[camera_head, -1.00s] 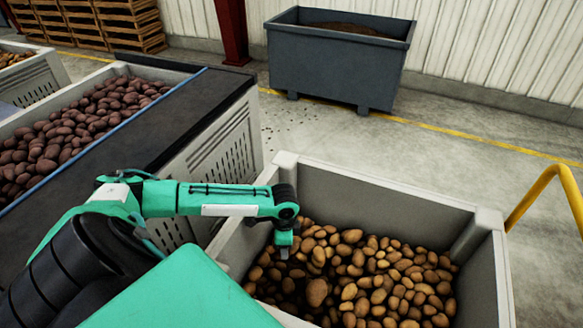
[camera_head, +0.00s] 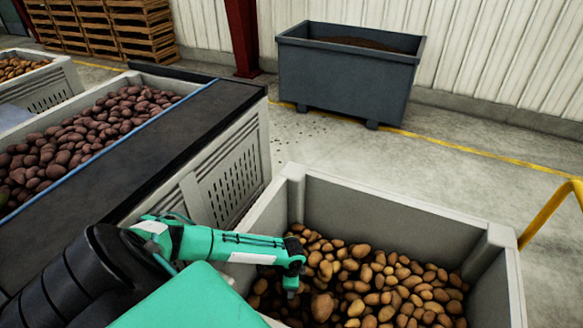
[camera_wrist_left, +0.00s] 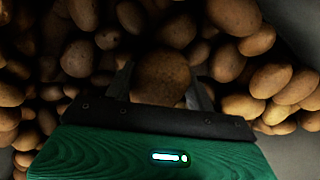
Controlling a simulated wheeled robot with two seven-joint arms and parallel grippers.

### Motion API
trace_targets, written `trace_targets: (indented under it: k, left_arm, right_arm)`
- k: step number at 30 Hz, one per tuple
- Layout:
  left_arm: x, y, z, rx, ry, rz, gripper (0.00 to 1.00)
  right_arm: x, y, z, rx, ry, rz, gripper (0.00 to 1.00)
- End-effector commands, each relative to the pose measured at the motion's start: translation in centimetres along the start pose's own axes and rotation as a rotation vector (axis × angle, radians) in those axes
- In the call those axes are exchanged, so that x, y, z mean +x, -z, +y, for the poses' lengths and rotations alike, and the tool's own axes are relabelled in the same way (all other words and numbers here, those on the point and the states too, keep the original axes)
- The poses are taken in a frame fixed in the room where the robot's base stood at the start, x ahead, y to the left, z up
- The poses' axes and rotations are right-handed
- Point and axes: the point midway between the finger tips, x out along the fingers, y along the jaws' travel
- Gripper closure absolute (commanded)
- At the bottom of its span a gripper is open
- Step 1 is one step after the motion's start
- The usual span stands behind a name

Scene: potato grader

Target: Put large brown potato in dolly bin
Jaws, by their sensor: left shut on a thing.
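My left gripper (camera_head: 291,291) reaches down into the light grey bin (camera_head: 400,207) of brown potatoes, low near its left side. In the left wrist view, the gripper is shut on a large brown potato (camera_wrist_left: 160,76), with one finger on each side. Other brown potatoes lie around and close to it. In the head view, I cannot tell the held potato from its neighbours; a large brown potato (camera_head: 322,307) shows near the gripper. A yellow rail (camera_head: 547,213) stands beside this bin; I cannot tell whether it belongs to a dolly. My right gripper is not in view.
A bin of reddish potatoes (camera_head: 90,140) stands at left, with a dark belt-like surface (camera_head: 130,160) along it. A dark grey bin (camera_head: 345,85) holding brown material stands at the back wall. Wooden crates (camera_head: 110,30) are at back left. Open floor (camera_head: 330,140) lies between.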

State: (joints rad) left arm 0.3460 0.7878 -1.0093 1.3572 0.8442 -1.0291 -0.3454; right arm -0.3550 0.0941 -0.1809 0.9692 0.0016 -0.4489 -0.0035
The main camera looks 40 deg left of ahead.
Motion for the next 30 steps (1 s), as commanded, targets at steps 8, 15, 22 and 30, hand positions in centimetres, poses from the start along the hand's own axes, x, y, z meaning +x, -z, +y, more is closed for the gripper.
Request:
trace_targets:
  k: [8,15,22,30]
  left_arm:
    - [0.1,0.0,0.0,0.0,0.0,0.001,0.72]
    - [0.2,0.0,0.0,0.0,0.0,0.001,0.22]
    - [0.1,0.0,0.0,0.0,0.0,0.0,0.22]
    - [-2.6,0.0,0.0,0.002,0.001,0.001,0.22]
  right_arm:
    - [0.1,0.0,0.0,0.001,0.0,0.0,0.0]
    - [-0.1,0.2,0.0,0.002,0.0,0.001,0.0]
    - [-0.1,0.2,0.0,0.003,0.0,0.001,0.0]
    - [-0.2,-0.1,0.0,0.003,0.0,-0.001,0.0]
